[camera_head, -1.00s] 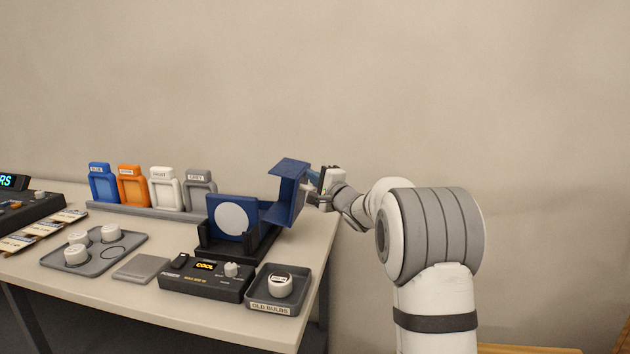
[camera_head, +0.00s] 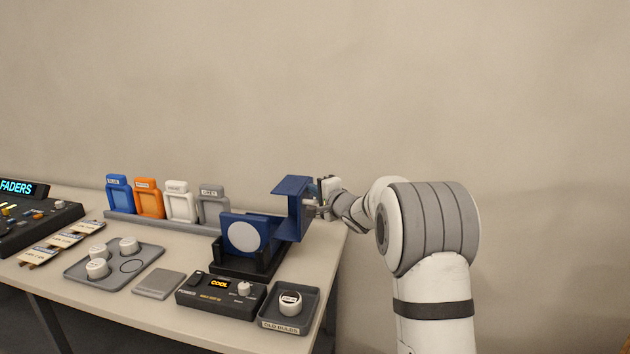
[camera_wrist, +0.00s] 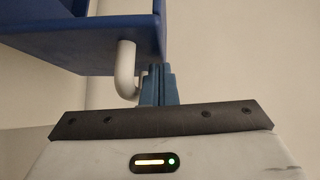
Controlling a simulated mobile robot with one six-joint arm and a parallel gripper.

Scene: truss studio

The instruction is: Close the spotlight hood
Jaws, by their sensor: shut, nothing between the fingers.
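The blue spotlight body (camera_head: 245,234) with its round pale lens stands in a black cradle (camera_head: 232,262) on the table. The blue hood (camera_head: 292,208) stands swung open at the body's right side. It also fills the upper left of the wrist view (camera_wrist: 95,45). A white bent handle (camera_wrist: 125,75) hangs from the hood's underside. My gripper (camera_head: 318,206) is at the hood's right side. In the wrist view its blue fingers (camera_wrist: 158,84) are shut with nothing between them, just right of the handle. Whether they touch the handle I cannot tell.
A power box (camera_head: 220,296) reading COOL and an old-bulbs tray (camera_head: 289,318) with a bulb stand in front of the spotlight. Several coloured frames (camera_head: 180,202) stand in a rack behind left. A bulb tray (camera_head: 114,264) and fader console (camera_head: 35,212) lie left.

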